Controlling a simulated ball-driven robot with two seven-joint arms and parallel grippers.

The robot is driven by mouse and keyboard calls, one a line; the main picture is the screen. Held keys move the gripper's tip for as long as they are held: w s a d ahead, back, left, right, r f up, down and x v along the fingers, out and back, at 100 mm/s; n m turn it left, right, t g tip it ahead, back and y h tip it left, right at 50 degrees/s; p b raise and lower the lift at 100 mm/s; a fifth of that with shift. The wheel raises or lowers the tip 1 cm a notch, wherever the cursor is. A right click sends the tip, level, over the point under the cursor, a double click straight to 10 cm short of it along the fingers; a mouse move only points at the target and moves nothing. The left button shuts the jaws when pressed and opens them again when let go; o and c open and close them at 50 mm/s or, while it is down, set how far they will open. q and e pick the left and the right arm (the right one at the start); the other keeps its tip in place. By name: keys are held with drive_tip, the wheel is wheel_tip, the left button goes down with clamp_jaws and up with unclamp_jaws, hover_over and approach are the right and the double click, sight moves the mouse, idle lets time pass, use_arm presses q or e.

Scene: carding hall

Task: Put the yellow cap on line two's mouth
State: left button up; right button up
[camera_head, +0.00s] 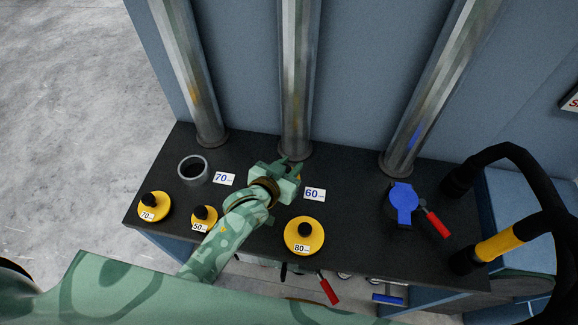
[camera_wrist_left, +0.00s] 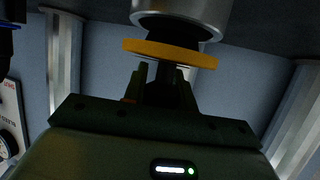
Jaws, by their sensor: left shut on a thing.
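My left gripper (camera_head: 288,172) is over the dark bench, in front of the middle pipe. In the left wrist view its fingers (camera_wrist_left: 164,88) are shut on the black knob of a yellow cap (camera_wrist_left: 170,53). A grey round mouth (camera_wrist_left: 181,14) lies right at the cap's far face, with its dark opening partly showing. The cap looks slightly askew to it, and I cannot tell whether they touch. In the head view my gripper hides that mouth and nearly all of the cap. A "60" label (camera_head: 314,195) lies just right of the gripper. My right gripper is not in view.
Loose yellow caps marked 70 (camera_head: 154,207), 50 (camera_head: 204,217) and 80 (camera_head: 304,236) lie along the front. An open grey mouth (camera_head: 193,169) stands left beside a "70" label (camera_head: 224,179). A blue clamp (camera_head: 403,204) with a red lever and a black hose (camera_head: 516,151) are right.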

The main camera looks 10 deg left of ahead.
use_arm(q)
drive_tip(key=shift+f, duration=0.6)
drive_tip(key=o, duration=1.1)
drive_tip(key=shift+c, duration=0.2)
drive_tip(key=shift+r, duration=0.1)
drive_tip(key=shift+r, duration=0.35)
drive_tip(key=p+v, duration=0.2)
drive_tip(key=v, duration=1)
drive_tip(key=shift+r, duration=0.2)
drive_tip(key=shift+d, duration=0.1)
